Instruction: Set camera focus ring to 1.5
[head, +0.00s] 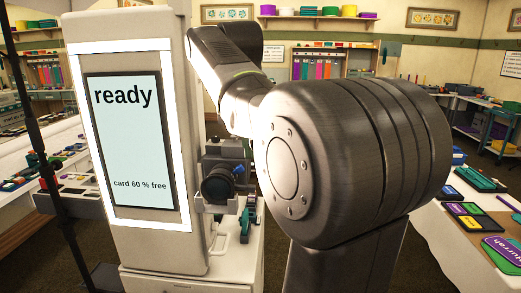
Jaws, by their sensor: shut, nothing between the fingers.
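The camera (227,155) is a dark, boxy body mounted beside the right edge of the photo booth (135,20). Its round black lens (216,188) faces roughly toward me, low on the body. The ring markings are too small to read, so I cannot tell the focus setting. My arm fills the middle and right of the head view, with its large grey joint close in front, just right of the camera. I cannot make out my gripper; it appears hidden behind the arm or out of frame.
The booth's lit screen (125,135) reads "ready" and "card 60 % free". A dark stand pole (40,150) rises at the left. Prop tables (468,235) stand at the right, with a shelf (320,17) behind. Dark floor shows at lower left.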

